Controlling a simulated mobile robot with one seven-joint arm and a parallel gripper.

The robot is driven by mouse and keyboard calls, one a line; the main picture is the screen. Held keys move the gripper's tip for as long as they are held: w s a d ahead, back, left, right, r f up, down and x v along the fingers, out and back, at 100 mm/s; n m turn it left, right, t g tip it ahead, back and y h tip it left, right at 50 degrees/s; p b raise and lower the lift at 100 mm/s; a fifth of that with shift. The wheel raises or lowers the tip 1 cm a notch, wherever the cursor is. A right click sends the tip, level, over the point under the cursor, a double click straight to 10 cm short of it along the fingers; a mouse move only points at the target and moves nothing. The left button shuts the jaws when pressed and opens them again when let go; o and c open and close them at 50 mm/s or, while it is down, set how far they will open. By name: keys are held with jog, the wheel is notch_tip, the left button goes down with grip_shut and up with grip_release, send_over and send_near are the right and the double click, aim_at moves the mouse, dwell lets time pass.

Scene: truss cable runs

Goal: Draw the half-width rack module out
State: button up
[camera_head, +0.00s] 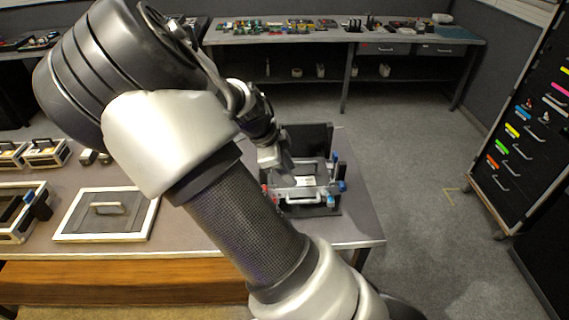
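A small rack unit with a dark back panel (312,138) stands near the right end of the near table. A grey module with a pale front handle (303,201) sits in it, with blue and red parts at its sides. I cannot tell how far in the module sits. My gripper (287,175) points down just above and behind the handle, at the left part of the unit. The fingers are small and partly blend with the module, so their opening and any contact are unclear.
A framed panel with a handle (106,214) lies on the table at left, near several small framed modules (45,152). The table's right edge (372,205) is close to the unit. A back workbench (340,35) and a drawer cabinet (520,130) stand beyond open floor.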

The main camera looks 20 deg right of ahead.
aim_at(309, 201)
jog(key=shift+f, duration=0.1)
jog(key=x, duration=1.7)
jog(key=shift+f, duration=0.15)
jog(key=shift+c, duration=0.5)
grip_shut()
dwell(0.6)
